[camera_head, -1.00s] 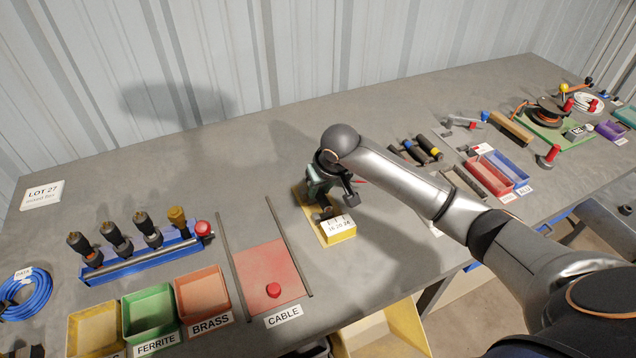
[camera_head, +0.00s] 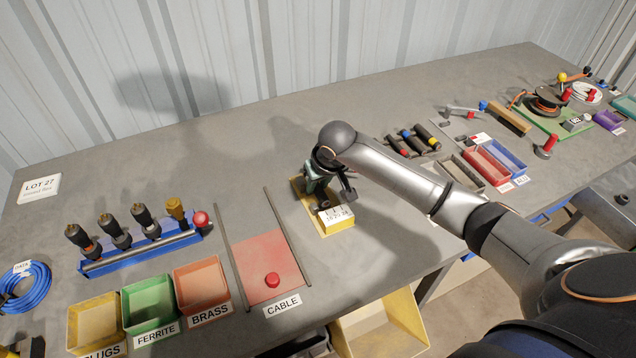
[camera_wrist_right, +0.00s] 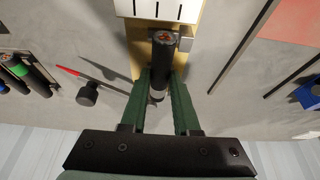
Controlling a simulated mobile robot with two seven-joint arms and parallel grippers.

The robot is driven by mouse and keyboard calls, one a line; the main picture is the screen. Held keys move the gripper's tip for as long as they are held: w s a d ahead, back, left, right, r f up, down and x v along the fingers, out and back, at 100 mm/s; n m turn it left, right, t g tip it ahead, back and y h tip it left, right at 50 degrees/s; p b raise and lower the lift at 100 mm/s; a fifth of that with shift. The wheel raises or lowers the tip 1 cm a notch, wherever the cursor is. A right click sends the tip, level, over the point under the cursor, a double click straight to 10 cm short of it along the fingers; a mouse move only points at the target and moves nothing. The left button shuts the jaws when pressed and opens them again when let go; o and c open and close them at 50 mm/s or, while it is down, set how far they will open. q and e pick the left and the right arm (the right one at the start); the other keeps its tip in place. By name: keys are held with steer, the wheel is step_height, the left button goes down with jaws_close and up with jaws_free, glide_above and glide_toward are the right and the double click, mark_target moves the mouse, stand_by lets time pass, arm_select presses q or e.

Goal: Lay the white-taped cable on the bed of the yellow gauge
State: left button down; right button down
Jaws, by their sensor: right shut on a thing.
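The yellow gauge (camera_head: 338,226) stands on the bench in the middle of the head view, with a white marked scale on its front block. My right gripper (camera_head: 320,196) is over the gauge's bed. In the right wrist view my right gripper (camera_wrist_right: 169,88) is shut on a short black cable (camera_wrist_right: 163,52) with copper showing at its end. A pale band shows on the cable between the green fingers. The cable lines up lengthwise over the yellow bed, close to the scale block; I cannot tell whether it touches the bed. My left gripper is out of view.
Several black cable pieces (camera_head: 413,142) with coloured bands lie right of the gauge. A red CABLE pad (camera_head: 268,262) between two rails lies to its left. A dark knob (camera_wrist_right: 87,94) stands beside the gauge in the wrist view. Bare bench lies behind the gauge.

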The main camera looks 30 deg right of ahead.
steer(key=shift+f, duration=0.2)
steer(key=shift+f, duration=0.35)
stand_by(0.5)
steer(key=c, duration=0.6)
jaws_free()
steer(key=shift+f, duration=0.1)
steer(key=shift+r, duration=3.55)
